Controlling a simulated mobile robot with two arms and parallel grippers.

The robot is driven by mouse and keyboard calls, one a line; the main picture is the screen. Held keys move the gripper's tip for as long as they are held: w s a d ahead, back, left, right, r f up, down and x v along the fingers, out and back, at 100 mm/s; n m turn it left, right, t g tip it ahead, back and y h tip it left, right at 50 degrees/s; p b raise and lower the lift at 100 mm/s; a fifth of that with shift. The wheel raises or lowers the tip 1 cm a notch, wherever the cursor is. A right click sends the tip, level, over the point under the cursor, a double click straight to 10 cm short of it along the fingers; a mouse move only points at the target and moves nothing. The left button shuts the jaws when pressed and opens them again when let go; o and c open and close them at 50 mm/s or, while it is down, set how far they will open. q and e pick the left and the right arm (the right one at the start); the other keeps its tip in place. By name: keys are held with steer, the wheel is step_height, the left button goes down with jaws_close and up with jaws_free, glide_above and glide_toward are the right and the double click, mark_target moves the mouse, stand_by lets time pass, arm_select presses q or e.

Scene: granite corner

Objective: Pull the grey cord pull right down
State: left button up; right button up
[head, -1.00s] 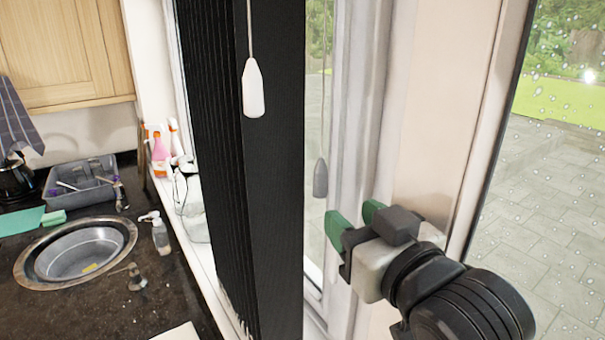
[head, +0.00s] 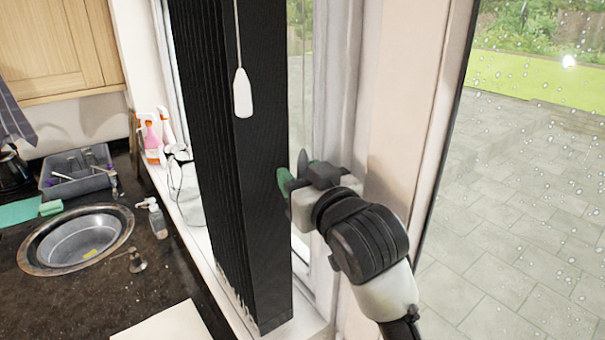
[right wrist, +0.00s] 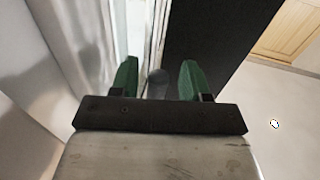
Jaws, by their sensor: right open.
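The grey cord pull (right wrist: 156,82) shows in the right wrist view as a dark grey rounded piece between the two green fingers of my right gripper (right wrist: 160,68). There is a gap on each side of it, and the fingers are open. I cannot tell whether it is fully between the fingertips or slightly beyond them. A white cord pull (head: 242,93) hangs in front of the black blind. My left gripper is not in view.
The folded black blind (head: 262,230) stands close left of my right gripper. The window frame (head: 345,90) and a pale wall (head: 400,100) are close on the right. A sink (head: 75,245), a grey dish rack (head: 78,172) and spray bottles (head: 152,138) are farther left.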

steer(key=shift+c, duration=1.3)
steer(key=shift+w+d, duration=0.1)
steer(key=shift+c, duration=2.4)
jaws_close()
steer(key=shift+f, duration=0.4)
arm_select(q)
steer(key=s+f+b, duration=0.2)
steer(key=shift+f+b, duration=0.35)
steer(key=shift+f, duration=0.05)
arm_select(e)
step_height(320, 180, down, 4)
steer(key=shift+f, duration=0.15)
steer(key=o, duration=0.7)
jaws_free()
